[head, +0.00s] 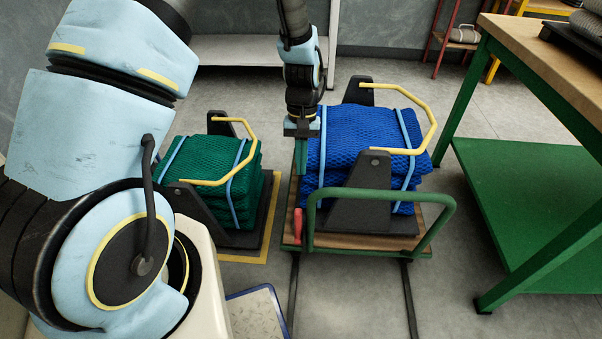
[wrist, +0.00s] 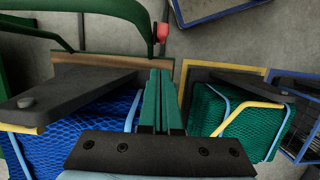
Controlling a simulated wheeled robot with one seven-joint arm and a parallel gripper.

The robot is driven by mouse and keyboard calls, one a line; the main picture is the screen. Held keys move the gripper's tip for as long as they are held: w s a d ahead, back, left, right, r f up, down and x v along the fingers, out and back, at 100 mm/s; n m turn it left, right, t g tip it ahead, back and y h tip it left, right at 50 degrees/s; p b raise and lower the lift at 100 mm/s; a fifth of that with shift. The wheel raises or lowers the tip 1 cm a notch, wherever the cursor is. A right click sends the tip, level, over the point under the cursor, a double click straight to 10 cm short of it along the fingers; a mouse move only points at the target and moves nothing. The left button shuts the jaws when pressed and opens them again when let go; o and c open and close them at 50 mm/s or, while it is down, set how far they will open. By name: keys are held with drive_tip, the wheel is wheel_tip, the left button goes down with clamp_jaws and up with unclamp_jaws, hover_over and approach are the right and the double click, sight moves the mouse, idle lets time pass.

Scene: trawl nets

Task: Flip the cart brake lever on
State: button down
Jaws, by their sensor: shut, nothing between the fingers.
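The cart (head: 430,222) has a wooden deck, a green frame and a green push handle. It bears a blue net bundle (head: 345,135) held by dark brackets and a yellow bar. A red-gripped lever (head: 298,222), which looks like the brake lever, stands about upright at the cart's near left corner. It also shows in the wrist view (wrist: 162,32), beyond my fingertips. My gripper (head: 301,172) points down by the left side of the blue bundle, above and behind the lever and apart from it. Its green fingers (wrist: 159,75) are together and hold nothing.
A green net bundle (head: 215,170) stands in a similar holder to the left, on a yellow-edged base. A green workbench (head: 530,200) stands at the right. Dark rails (head: 409,300) run along the floor before the cart. A blue-edged panel (head: 257,315) lies at the front.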

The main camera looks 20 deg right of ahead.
idle(0.4)
drive_tip(key=w+b, duration=0.1)
drive_tip(key=b, duration=0.2)
drive_tip(key=w+d+b, duration=0.1)
drive_tip(key=b, duration=0.2)
drive_tip(key=shift+w+d+f+b, duration=0.15)
drive_tip(key=shift+w+f+b, duration=0.05)
drive_tip(key=shift+f+b, duration=0.15)
drive_tip(key=b, duration=0.1)
approach(299, 226)
drive_tip(key=shift+w+f, duration=0.9)
drive_tip(key=shift+f, duration=1.5)
drive_tip(key=shift+d, duration=0.5)
